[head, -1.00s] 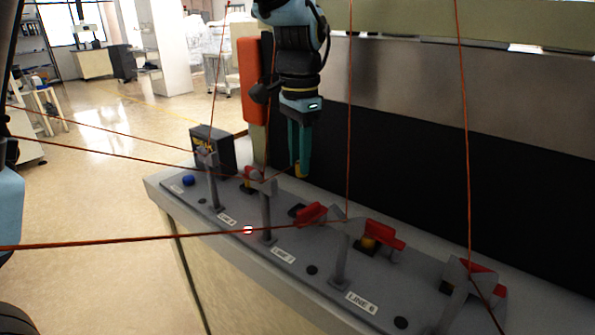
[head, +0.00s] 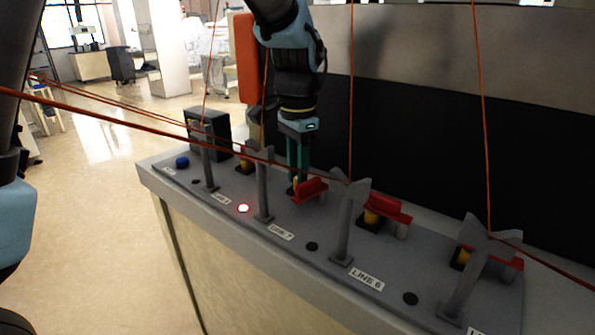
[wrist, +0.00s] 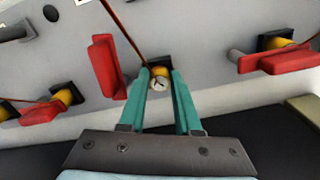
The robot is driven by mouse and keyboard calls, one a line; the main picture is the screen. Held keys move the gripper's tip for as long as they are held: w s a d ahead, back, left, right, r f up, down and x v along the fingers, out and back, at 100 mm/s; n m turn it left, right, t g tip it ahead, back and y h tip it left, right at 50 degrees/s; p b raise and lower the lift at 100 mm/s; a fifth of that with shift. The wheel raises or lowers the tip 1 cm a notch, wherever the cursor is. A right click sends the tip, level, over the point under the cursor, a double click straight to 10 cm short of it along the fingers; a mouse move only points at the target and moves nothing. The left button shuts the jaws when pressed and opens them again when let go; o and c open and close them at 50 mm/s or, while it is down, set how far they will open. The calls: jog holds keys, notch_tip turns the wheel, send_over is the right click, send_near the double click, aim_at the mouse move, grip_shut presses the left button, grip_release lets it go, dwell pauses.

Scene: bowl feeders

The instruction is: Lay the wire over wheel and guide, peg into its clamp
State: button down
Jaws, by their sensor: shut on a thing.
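My gripper (head: 297,184) points down at the clamp row. In the wrist view its teal fingers (wrist: 159,88) are shut on a yellow peg (wrist: 158,71) with a pale round end. The peg is at a black clamp block (wrist: 163,61); how deep it sits I cannot tell. An orange wire (wrist: 126,30) runs from the peg to the upper left. A red clamp lever (wrist: 107,66) stands beside the block, turned away from the peg. In the head view this lever (head: 310,190) is right of the fingers. A grey forked guide post (head: 262,190) stands in front. I cannot make out the wheel.
Neighbouring clamps hold yellow pegs, such as the one by the LINE 6 post (head: 345,225) with its red lever (head: 387,205). Several taut orange wires cross the view. A red light (head: 243,208) glows on the grey deck. A black box (head: 210,132) stands at the far end.

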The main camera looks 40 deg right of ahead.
jog(key=shift+f, duration=0.2)
dwell(0.6)
jog(key=c, duration=0.5)
grip_release()
